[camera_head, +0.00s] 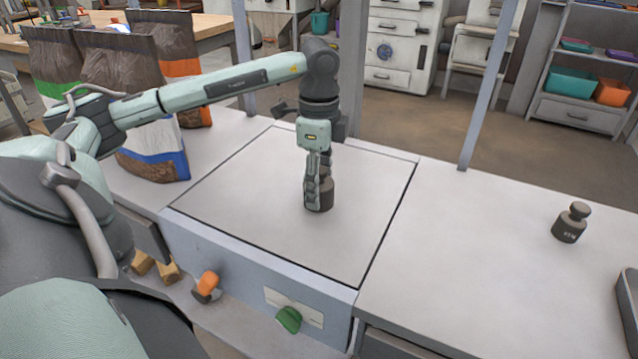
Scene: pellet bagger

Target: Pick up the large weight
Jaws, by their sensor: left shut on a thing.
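A dark metal weight (322,195) stands upright on the pale square plate (240,185) set into the bench. My left gripper (318,180) points straight down over it and is shut on its upper part, hiding the knob and some of the body. The weight's base looks to be on or very near the plate; I cannot tell if there is a gap. A second dark weight with a round knob (571,222) stands on the bench to the right, apart from the gripper. I cannot tell for sure which weight is larger. My right gripper is out of view.
Several filled bags (153,150) stand at the left behind my left arm. An orange knob (207,284) and a green knob (289,319) are on the front panel. Thin upright posts (487,85) rise at the bench's back. A dark tray edge (629,305) shows at right. The bench between plate and second weight is clear.

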